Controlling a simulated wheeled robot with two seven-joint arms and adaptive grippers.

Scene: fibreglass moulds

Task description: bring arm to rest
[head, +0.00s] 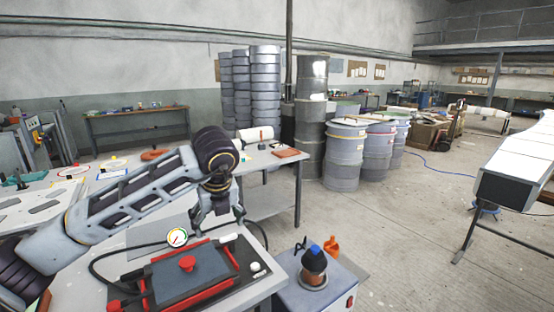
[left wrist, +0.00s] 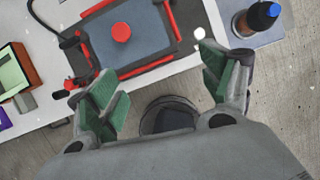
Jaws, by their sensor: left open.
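My left arm (head: 130,205) reaches in from the left over the workbench in the head view. My left gripper (head: 218,222) points downward at the back edge of the dark panel (head: 190,272) with a red frame and a red knob (head: 187,263). In the left wrist view the left gripper (left wrist: 165,90) is open, its green-padded fingers wide apart with nothing between them. The panel (left wrist: 150,30) with the red knob (left wrist: 121,32) lies beyond the fingertips there. My right gripper is in neither view.
A round gauge (head: 177,237) and black hose stand by the panel. Barrels (head: 345,155) stand behind. The floor at right (head: 420,230) is largely clear.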

